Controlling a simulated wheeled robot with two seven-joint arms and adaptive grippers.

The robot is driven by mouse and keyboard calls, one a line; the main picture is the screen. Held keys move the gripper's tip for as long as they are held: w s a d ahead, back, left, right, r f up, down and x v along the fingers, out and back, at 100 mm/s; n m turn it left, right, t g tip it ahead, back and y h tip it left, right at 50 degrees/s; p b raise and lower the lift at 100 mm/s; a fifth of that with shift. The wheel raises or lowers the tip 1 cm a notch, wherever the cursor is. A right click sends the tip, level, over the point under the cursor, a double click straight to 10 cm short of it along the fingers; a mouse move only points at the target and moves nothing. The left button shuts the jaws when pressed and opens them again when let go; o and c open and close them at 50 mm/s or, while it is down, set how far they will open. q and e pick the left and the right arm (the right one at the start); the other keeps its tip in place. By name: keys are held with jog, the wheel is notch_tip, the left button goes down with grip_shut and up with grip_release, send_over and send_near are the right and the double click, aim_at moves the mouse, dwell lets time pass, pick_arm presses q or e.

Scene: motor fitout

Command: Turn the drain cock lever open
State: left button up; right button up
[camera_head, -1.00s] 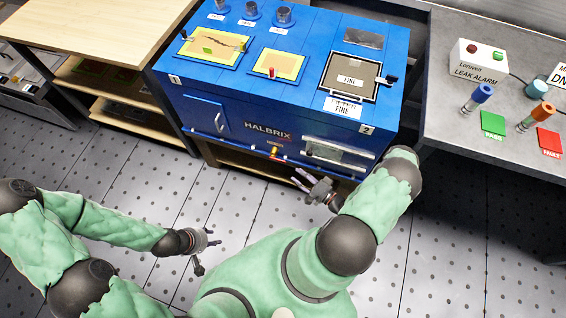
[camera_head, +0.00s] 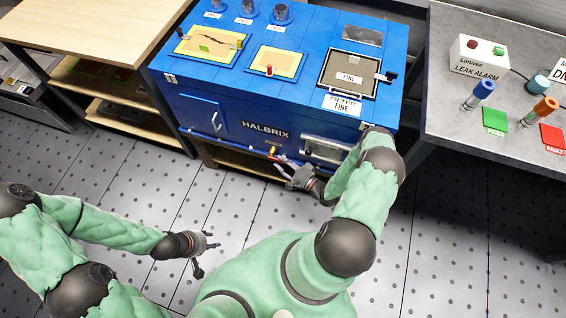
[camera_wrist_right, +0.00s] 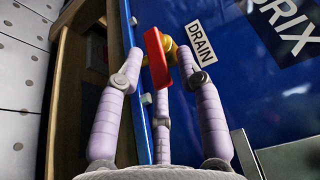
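The drain cock has a brass-yellow body (camera_wrist_right: 172,50) and a red lever (camera_wrist_right: 157,58), low on the front of the blue machine. In the head view the lever (camera_head: 279,158) is small, at the machine's lower front edge. My right gripper (camera_head: 282,168) is at the cock. In the right wrist view its spread fingers (camera_wrist_right: 158,55) stand on either side of the lever, with the third finger below it. I cannot tell whether any finger touches it. My left gripper (camera_head: 207,254) is open and empty over the floor, away from the machine.
A DRAIN label (camera_wrist_right: 199,45) is beside the cock. A silver-framed window (camera_head: 324,150) and a handle bar are on the machine's front (camera_head: 240,110). A grey bench (camera_head: 450,110) stands right, a wooden shelf unit (camera_head: 90,30) left. The floor before the machine is clear.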

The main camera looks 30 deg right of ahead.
grip_shut()
jog(key=shift+r+g+p, duration=0.5)
jog(key=shift+r+p, duration=0.1)
jog(key=shift+p, duration=0.4)
jog(key=shift+w+r+n+g+h+p, duration=0.1)
jog(key=shift+r+n+g+h+p, duration=0.1)
jog(key=shift+n+g+h+p, duration=0.5)
jog(key=shift+d+f, duration=0.1)
jog(key=shift+o, duration=1.8)
grip_release()
jog(key=v, duration=1.2)
